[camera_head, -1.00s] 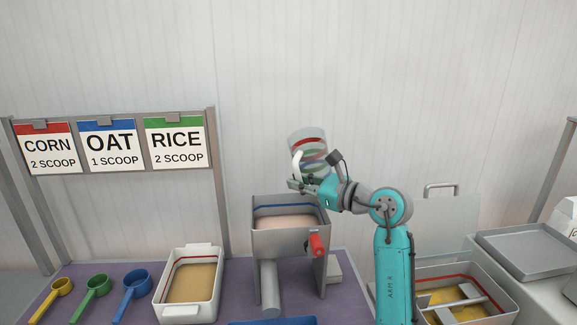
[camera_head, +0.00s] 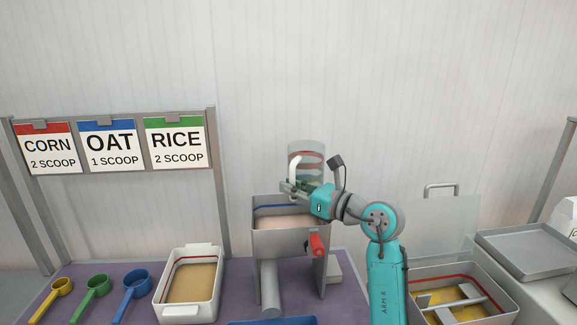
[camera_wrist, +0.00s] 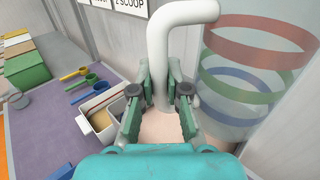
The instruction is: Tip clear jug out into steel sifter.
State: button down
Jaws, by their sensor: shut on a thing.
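The clear jug (camera_head: 305,150) has coloured bands and a white handle (camera_wrist: 160,50). It stands about upright in the air, above and behind the steel sifter (camera_head: 290,242). My gripper (camera_head: 290,187) is shut on the jug's handle, which the wrist view shows between its two fingers. In the wrist view the jug's clear wall (camera_wrist: 245,85) with red, blue and green rings looks empty. The sifter is an open steel box with a blue line inside, a pale pinkish fill and a red crank handle (camera_head: 316,245).
A white tub (camera_head: 187,310) of tan grain stands left of the sifter. Yellow (camera_head: 62,287), green (camera_head: 97,286) and blue (camera_head: 137,284) scoops lie further left. A bin with yellow contents (camera_head: 445,300) and a grey tray (camera_head: 530,250) are on the right. Label cards (camera_head: 113,145) hang behind.

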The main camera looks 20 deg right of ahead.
aim_at(292, 172)
jog(key=shift+r, duration=0.1)
dwell(0.3)
jog(key=shift+r, duration=1.45)
